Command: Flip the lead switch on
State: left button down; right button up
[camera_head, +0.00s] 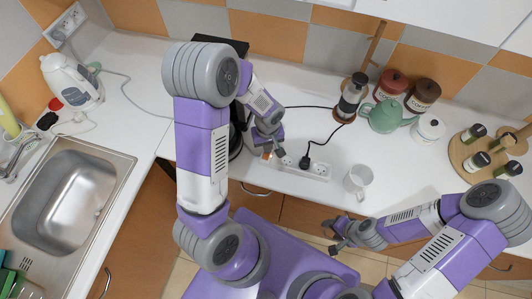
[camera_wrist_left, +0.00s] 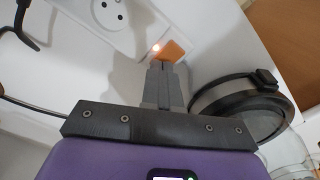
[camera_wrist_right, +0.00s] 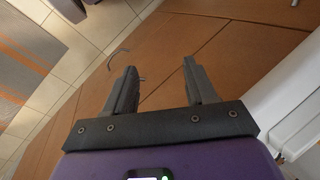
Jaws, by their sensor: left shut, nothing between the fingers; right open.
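The white power strip (camera_head: 318,168) lies on the counter with a black plug (camera_head: 305,162) in one socket. Its orange switch (camera_head: 266,155) is at the left end, partly hidden by my left gripper (camera_head: 268,143). In the left wrist view, the closed fingertips (camera_wrist_left: 165,66) are right at the orange switch (camera_wrist_left: 173,48), apparently touching it. A small bright light glows at the switch's left edge. The strip (camera_wrist_left: 122,14) runs up and left from there. My right gripper (camera_head: 336,236) is open and empty in front of the counter; its fingers (camera_wrist_right: 158,80) also show in the right wrist view.
A white mug (camera_head: 357,180) stands right of the strip. A dark appliance is partly hidden behind my left arm. A sink (camera_head: 65,205) and kettle (camera_head: 70,80) are at left.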

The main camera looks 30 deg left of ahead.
pick_arm(q)
notch_tip(320, 180, up, 6)
jog(key=p, duration=0.4)
jog(key=shift+r, duration=0.25)
dwell(0.5)
